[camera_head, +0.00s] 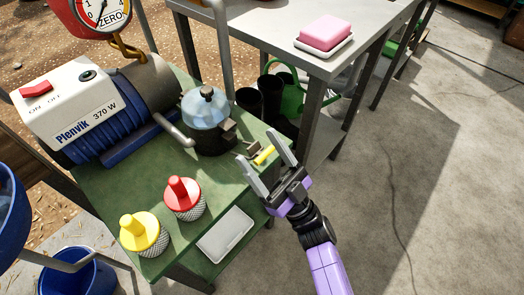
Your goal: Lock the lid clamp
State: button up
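A small dark pot with a pale blue domed lid (206,107) stands on the green table, right of the pump. Dark clamp parts (228,133) show on its right side. A yellow handle (264,155) sticks out to the right of the pot, and it appears to belong to the clamp. My gripper (264,156) is open, with its two grey fingers on either side of the yellow handle in the picture. I cannot tell whether either finger touches the handle.
A blue pump (105,125) stands at the left of the green table (150,190). Yellow (140,232) and red (184,197) knobbed items stand in front, near a white tray (226,234). A grey table (270,45) stands behind. Floor at right is clear.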

grip_shut()
